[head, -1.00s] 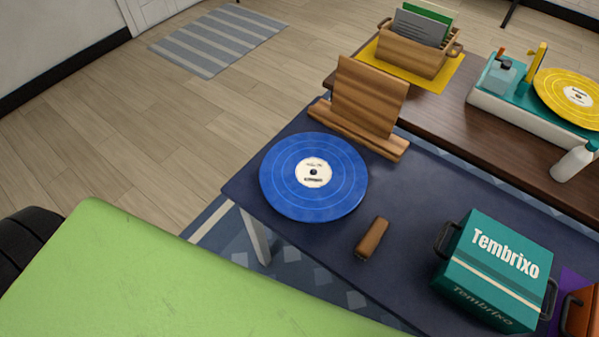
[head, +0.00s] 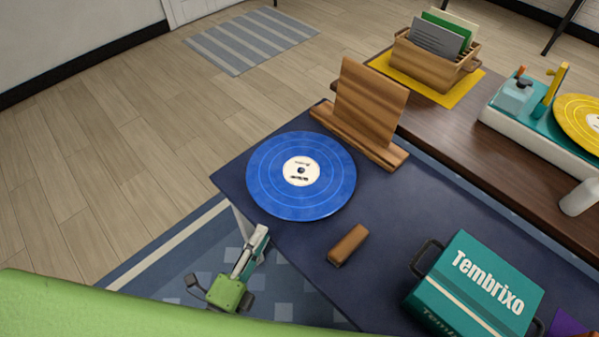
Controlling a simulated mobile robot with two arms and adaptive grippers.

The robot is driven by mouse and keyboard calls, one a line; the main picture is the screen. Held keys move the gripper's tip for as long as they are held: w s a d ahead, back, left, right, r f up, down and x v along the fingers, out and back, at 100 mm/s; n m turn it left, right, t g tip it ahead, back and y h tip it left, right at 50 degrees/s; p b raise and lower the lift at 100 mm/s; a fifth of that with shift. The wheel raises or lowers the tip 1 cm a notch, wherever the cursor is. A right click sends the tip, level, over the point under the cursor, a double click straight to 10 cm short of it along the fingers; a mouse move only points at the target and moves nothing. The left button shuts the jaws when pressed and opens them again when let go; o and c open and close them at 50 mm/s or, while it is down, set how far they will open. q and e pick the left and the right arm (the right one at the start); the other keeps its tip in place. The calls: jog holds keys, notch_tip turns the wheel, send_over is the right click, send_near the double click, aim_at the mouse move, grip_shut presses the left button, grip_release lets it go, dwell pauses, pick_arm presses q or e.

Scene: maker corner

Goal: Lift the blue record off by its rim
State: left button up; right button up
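The blue record (head: 275,186), with a white label, lies flat on the dark blue table (head: 395,215) near its left corner. It looks slightly closer to the table's left edge than to the wooden stand behind it. My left gripper (head: 257,241) is in the head view, just off the table's near left edge, below the record in the picture. Its fingers point up toward the record's near rim and appear apart from it. They show nearly edge-on, so their opening cannot be told. My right gripper is out of view.
An empty wooden stand (head: 370,100) is behind the record. A record crate (head: 440,69) and a turntable (head: 520,120) with a yellow record (head: 577,115) stand on the brown table behind.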

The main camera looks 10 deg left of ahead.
pick_arm(q)
jog(key=b+x, duration=0.2)
jog(key=x, duration=0.5)
jog(key=shift+w, duration=0.15)
grip_shut()
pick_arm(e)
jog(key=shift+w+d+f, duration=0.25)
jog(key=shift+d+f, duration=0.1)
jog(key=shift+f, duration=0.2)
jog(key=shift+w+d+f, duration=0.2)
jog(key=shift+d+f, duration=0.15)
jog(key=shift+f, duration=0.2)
